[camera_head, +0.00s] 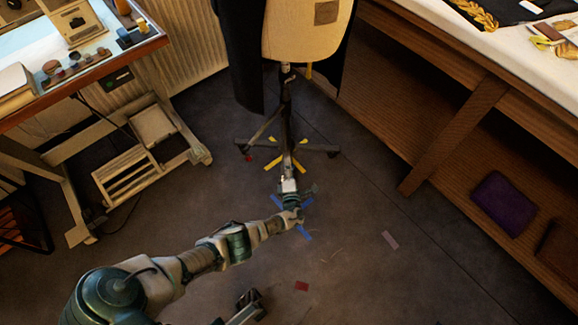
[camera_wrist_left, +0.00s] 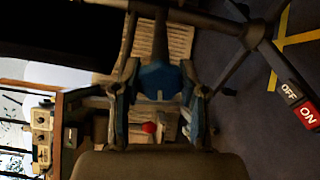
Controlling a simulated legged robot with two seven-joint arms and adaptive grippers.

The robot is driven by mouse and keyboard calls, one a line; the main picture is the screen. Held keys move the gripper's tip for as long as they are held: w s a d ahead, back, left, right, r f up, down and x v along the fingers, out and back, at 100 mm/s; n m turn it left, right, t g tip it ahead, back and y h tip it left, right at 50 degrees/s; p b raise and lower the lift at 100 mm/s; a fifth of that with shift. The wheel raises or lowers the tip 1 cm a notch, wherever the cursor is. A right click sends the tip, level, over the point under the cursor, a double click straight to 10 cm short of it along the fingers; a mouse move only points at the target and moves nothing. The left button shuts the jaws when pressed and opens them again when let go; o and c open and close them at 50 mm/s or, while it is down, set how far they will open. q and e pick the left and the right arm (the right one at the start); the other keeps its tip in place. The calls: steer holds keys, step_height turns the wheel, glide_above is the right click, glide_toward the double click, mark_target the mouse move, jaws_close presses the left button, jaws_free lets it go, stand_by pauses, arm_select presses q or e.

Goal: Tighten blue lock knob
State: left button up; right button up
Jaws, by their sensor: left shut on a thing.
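The dress form (camera_head: 305,35) stands on a dark pole (camera_head: 286,95) with a wheeled base (camera_head: 318,147). My left gripper (camera_head: 289,188) is low at the front of this stand, with my arm reaching in from below. In the left wrist view, the fingers of my left gripper (camera_wrist_left: 158,100) are on both sides of the blue lock knob (camera_wrist_left: 158,80) and shut on it. The knob sits by a dark metal tube of the stand. In the head view my gripper hides the knob.
A wheel brake with a red ON tab (camera_wrist_left: 307,115) shows at the right of the wrist view. A cluttered work table (camera_head: 100,65) stands left and a long wooden counter (camera_head: 455,75) right.

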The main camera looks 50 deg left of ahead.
arm_select(q)
steer(key=shift+d+f, duration=0.25)
steer(key=shift+f, duration=0.05)
steer(key=o, duration=1.2)
steer(key=shift+f, duration=0.1)
steer(key=shift+c, duration=0.2)
steer(key=shift+w, duration=0.1)
steer(key=shift+a, duration=0.1)
